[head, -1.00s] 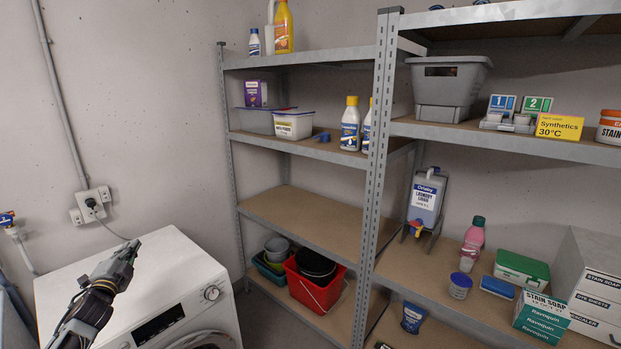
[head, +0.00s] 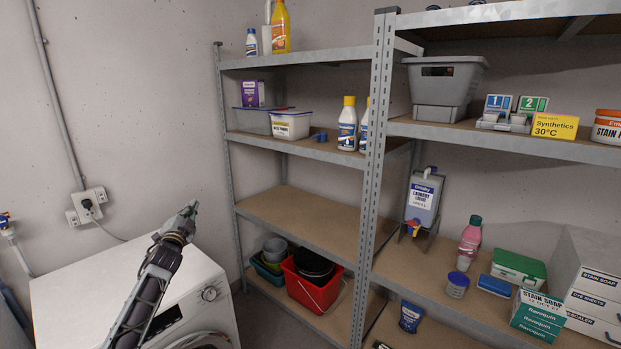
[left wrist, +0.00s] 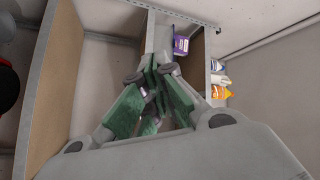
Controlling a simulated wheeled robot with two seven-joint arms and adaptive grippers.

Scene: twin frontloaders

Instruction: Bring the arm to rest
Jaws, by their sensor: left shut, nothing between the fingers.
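My left gripper (head: 190,211) is in the head view above the white washing machine (head: 95,290), at its right rear side, with its arm coming up from the bottom left. It points up and to the right toward the shelving and touches nothing that I can see. In the left wrist view the green-padded fingers (left wrist: 152,95) are together with nothing between them. My right gripper is not in view.
Metal shelving (head: 375,150) fills the middle and right, holding bottles, a grey bin (head: 445,85) and boxes. A red bucket (head: 312,285) is on its low shelf. A wall socket (head: 87,205) with a cable is behind the washer. One middle-left shelf board (head: 300,215) is bare.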

